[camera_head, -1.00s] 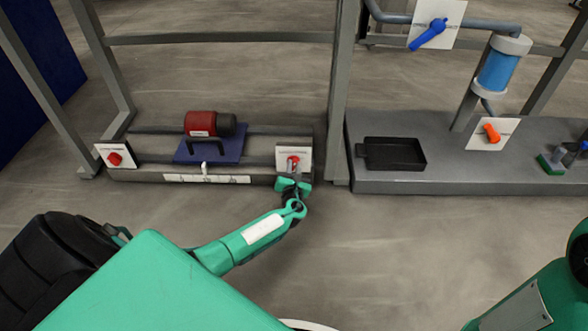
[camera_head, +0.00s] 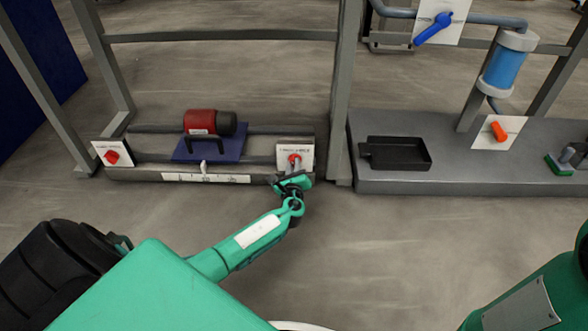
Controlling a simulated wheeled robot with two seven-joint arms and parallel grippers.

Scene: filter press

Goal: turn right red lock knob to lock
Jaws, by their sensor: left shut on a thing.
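The right red lock knob (camera_head: 295,159) sits on a small white plate (camera_head: 308,149) at the right end of the low grey frame. My left gripper (camera_head: 297,168) reaches up to it from below, and its fingers are shut on the knob, covering part of it. The knob's exact angle is hard to tell behind the fingers. The left red knob (camera_head: 112,157) sits turned at a slant on its own white plate at the frame's left end. My right gripper is out of view; only part of my right arm shows at the lower right.
A red and black motor (camera_head: 208,123) stands on a blue plate (camera_head: 230,147) between the knobs. A black tray (camera_head: 398,153) lies on the grey platform at right. An orange handle (camera_head: 499,131) and a blue handle (camera_head: 433,28) are further right. A grey post (camera_head: 343,95) stands close to my left gripper.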

